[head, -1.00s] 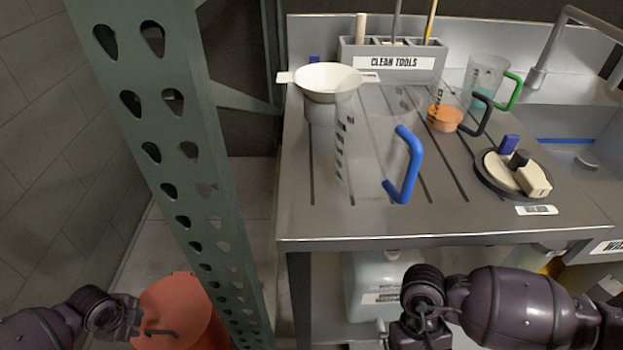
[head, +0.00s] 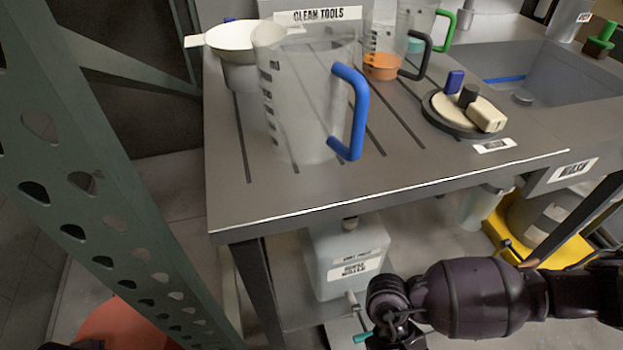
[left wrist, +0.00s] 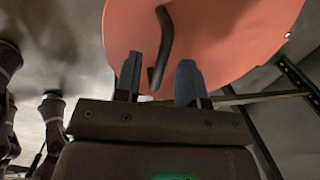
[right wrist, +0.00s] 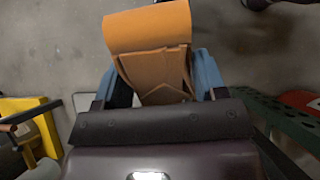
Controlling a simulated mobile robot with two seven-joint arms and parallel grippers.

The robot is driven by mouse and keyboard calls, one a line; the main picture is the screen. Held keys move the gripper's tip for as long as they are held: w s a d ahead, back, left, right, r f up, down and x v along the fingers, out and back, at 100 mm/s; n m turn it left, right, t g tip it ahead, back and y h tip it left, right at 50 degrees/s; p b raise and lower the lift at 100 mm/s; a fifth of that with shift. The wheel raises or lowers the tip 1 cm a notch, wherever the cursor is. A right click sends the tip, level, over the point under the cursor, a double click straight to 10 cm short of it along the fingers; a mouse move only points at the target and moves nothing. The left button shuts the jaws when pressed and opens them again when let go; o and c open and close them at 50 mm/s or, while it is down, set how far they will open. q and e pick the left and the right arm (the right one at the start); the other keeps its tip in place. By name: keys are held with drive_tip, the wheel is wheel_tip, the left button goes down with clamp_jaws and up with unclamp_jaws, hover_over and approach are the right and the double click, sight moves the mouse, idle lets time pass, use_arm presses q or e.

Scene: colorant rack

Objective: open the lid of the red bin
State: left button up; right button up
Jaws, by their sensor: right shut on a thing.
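The red bin (head: 120,325) is at the lower left of the head view, mostly cut off by the bottom edge and the green post. In the left wrist view its round red lid (left wrist: 225,35) fills the top, with a dark curved handle (left wrist: 164,45). My left gripper (left wrist: 158,82) is open, a finger on each side of the handle's lower end; whether they touch it I cannot tell. The lid looks closed, but its rim is partly out of view. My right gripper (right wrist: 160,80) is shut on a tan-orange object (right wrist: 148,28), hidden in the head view.
A green perforated post (head: 95,190) stands beside the bin. A metal table (head: 235,195) carries a clear jug with a blue handle (head: 350,110), a white funnel (head: 232,38) and a round tray (head: 450,115). A white canister (head: 345,255) stands under the table.

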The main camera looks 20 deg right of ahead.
use_arm(q)
drive_tip(key=shift+c, duration=0.3)
clamp_jaws()
drive_tip(key=shift+r, duration=0.15)
use_arm(e)
drive_tip(key=shift+w+r, duration=0.1)
